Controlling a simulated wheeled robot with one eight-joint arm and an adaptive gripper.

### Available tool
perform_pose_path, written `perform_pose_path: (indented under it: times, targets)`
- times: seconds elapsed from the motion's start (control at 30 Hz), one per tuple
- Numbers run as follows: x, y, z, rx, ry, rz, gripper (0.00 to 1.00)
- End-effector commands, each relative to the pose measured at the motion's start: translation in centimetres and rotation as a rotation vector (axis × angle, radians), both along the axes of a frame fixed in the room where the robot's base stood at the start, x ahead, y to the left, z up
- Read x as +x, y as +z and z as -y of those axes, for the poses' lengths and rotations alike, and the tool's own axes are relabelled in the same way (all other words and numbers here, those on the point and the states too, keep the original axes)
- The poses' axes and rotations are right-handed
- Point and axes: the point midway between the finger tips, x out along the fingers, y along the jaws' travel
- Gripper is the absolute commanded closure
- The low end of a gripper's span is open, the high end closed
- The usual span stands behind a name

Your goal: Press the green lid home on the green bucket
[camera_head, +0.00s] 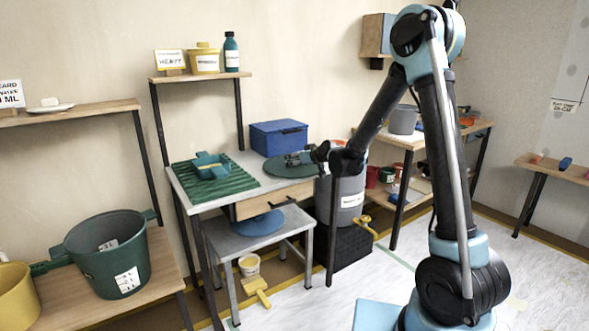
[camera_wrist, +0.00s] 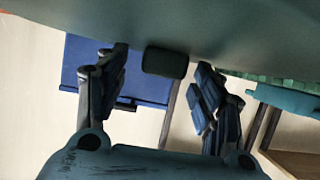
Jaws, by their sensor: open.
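The green bucket (camera_head: 103,270) stands upright and open-topped on the wooden bench at the lower left of the head view, with white labels on it. The green lid (camera_head: 283,170), a flat dark green disc, is at the right part of the work table. My gripper (camera_head: 302,158) is at the lid's right side. In the wrist view the lid (camera_wrist: 220,35) fills the top, and a dark green tab (camera_wrist: 165,62) at its edge shows between the two spread fingers of my gripper (camera_wrist: 155,85). The fingers are open; I cannot tell whether they touch the tab.
A blue box (camera_head: 279,138) stands behind the lid. A yellow bucket (camera_head: 15,300) stands beside the green bucket. A grey stool (camera_head: 258,240) stands in front of the table.

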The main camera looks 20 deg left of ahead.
Motion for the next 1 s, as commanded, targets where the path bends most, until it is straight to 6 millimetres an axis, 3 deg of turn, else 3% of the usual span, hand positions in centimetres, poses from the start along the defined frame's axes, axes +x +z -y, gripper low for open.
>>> perform_pose_path:
  times: [0.1, 0.13, 0.33, 0.73, 1.0]
  targets:
    - [0.0, 0.0, 0.0, 0.000, 0.000, 0.000, 0.38]
    - [0.0, 0.0, 0.0, 0.000, 0.000, 0.000, 0.43]
    - [0.0, 0.0, 0.0, 0.000, 0.000, 0.000, 0.88]
    - [0.0, 0.3, 0.0, 0.000, 0.000, 0.000, 0.89]
    - [-0.1, 2.6, 0.0, 0.000, 0.000, 0.000, 0.89]
